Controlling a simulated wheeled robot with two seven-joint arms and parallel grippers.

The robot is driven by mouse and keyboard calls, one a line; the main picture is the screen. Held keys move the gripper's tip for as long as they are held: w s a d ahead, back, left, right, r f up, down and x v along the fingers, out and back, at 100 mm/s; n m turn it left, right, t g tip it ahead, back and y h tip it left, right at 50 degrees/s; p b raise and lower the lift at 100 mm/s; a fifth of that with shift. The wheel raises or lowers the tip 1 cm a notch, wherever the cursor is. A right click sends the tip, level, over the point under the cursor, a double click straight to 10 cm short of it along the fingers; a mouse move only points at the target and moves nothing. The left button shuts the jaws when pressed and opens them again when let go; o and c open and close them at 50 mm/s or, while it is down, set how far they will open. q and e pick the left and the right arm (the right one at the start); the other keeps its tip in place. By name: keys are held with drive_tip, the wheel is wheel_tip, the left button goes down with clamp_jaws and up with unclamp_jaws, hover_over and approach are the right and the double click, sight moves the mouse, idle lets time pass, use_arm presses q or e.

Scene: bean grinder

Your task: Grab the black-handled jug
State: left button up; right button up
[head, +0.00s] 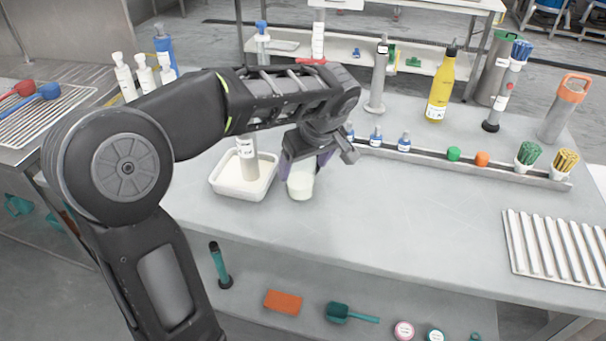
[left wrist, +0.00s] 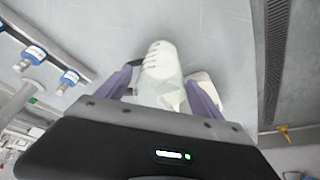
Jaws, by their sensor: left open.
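My left gripper (head: 304,165) is open and points down over a pale, off-white container (head: 301,183) on the grey worktable. In the left wrist view its two purple fingers (left wrist: 162,88) stand on either side of this container (left wrist: 160,65), which has ridges near one end. I cannot tell whether the fingers touch it. I see no black handle on it; the gripper hides its upper part. An orange-handled steel jug (head: 562,112) stands at the far right. A grey cylinder with a dark top (head: 378,80) stands behind my gripper. My right gripper is not in view.
A white tray (head: 262,190) with a labelled cylinder stands just left of my gripper. A long rack (head: 430,158) with small bottles and caps runs behind to the right. A yellow bottle (head: 441,88) stands at the back. The table's front middle is clear; a ribbed tray (head: 550,243) lies right.

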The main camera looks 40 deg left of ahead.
use_arm(q)
drive_tip(key=x, duration=0.6)
idle(0.7)
drive_tip(key=c, duration=1.3)
drive_tip(key=shift+a+r, duration=0.1)
